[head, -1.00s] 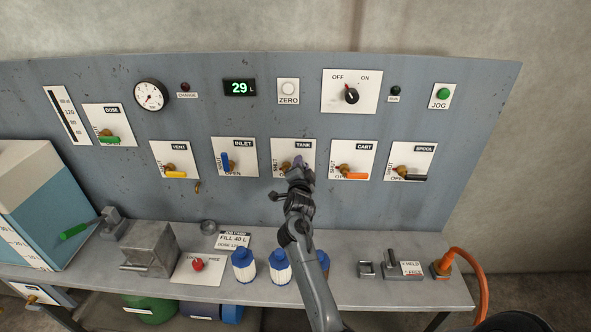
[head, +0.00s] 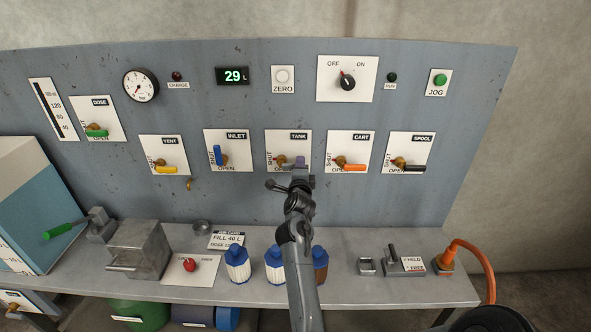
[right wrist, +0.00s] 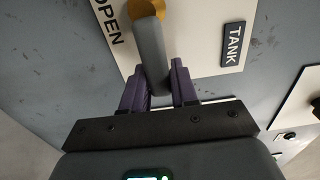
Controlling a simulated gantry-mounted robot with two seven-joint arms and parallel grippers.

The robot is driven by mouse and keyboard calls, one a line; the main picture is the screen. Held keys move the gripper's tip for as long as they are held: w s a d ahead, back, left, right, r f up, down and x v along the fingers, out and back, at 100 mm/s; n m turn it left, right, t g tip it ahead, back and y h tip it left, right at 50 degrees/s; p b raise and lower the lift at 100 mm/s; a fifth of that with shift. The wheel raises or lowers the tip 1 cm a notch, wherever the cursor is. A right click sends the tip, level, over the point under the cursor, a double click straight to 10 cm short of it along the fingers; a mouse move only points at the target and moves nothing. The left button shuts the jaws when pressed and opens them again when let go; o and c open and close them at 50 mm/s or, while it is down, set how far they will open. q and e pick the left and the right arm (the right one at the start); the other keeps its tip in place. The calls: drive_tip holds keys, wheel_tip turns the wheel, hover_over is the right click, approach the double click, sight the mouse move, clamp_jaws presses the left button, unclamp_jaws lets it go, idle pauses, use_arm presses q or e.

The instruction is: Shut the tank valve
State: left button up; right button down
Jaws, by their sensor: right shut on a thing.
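The tank valve (head: 281,161) is on the panel, on a white plate labelled TANK. Its brass hub (right wrist: 143,8) and grey lever (right wrist: 151,55) show in the right wrist view. The lever sticks out from the hub alongside the word OPEN, which in the head view means it points right. My right gripper (right wrist: 160,88) has purple fingers on both sides of the lever's outer end and is shut on it. In the head view the gripper (head: 300,162) hides most of the lever. My left gripper is not in view.
The inlet valve (head: 216,156), with its blue lever upright, is left of the tank plate. The cart valve (head: 350,167), with an orange lever, is close on the right. Blue-capped bottles (head: 237,264) stand on the bench (head: 345,290) below. The display (head: 233,76) reads 29 L.

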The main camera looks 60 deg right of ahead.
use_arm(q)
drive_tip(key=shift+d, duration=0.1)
use_arm(e)
drive_tip(key=shift+f, duration=0.15)
drive_tip(key=c, duration=1)
unclamp_jaws()
drive_tip(key=shift+o, duration=0.2)
